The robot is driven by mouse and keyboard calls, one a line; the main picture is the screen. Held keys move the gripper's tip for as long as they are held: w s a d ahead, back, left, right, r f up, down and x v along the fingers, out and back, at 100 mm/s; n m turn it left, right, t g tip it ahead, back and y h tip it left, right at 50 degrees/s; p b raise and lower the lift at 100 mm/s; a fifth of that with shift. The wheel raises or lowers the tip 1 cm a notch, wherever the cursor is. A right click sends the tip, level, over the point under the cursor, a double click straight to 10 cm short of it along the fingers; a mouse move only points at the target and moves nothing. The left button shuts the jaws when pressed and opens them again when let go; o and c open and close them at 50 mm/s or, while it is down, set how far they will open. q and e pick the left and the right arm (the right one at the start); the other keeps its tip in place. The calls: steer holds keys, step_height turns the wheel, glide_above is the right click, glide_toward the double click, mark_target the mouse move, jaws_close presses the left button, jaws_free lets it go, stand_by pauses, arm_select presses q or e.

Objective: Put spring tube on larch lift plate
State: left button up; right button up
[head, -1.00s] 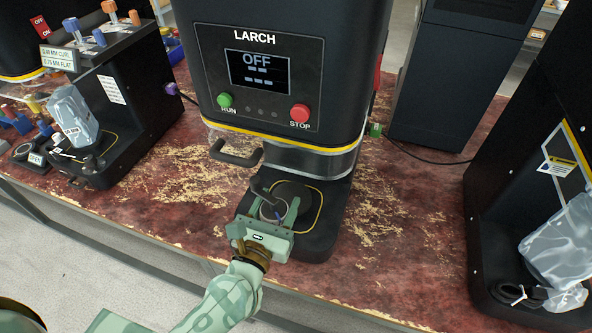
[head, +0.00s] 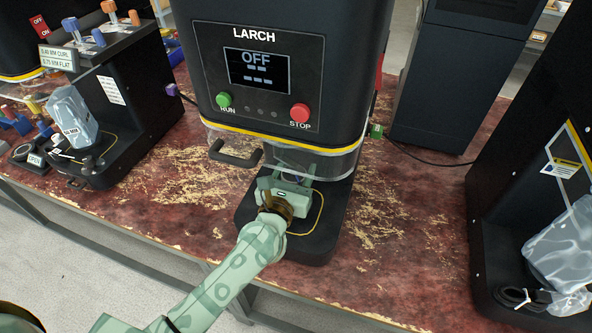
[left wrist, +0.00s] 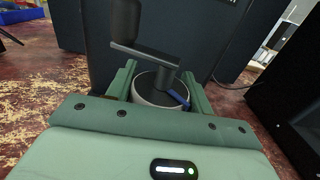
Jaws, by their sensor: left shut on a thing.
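My left gripper (head: 293,172) is shut on the spring tube, a short round tube with a pale rim and dark inside. The tube (left wrist: 146,91) shows between the fingers in the left wrist view, with a blue strip at its rim. The gripper reaches over the black base (head: 316,246) of the LARCH machine (head: 255,75), behind or at the clear guard. The larch lift plate is hidden under my gripper in the head view; I cannot tell whether the tube touches it. My right gripper is not in view.
A dark arm (left wrist: 135,50) of the machine hangs just above the tube. A clear guard (head: 335,164) with a black handle (head: 232,157) sits around the head. Other machines stand left and right. The worn red bench (head: 180,175) is clear nearby.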

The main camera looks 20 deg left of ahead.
arm_select(q)
steer(key=shift+f, duration=0.15)
steer(key=o, duration=1.1)
steer(key=shift+c, duration=0.2)
steer(key=shift+s, duration=0.15)
steer(key=s, duration=1.1)
steer(key=shift+s+a+r, duration=0.2)
steer(key=shift+s, duration=0.15)
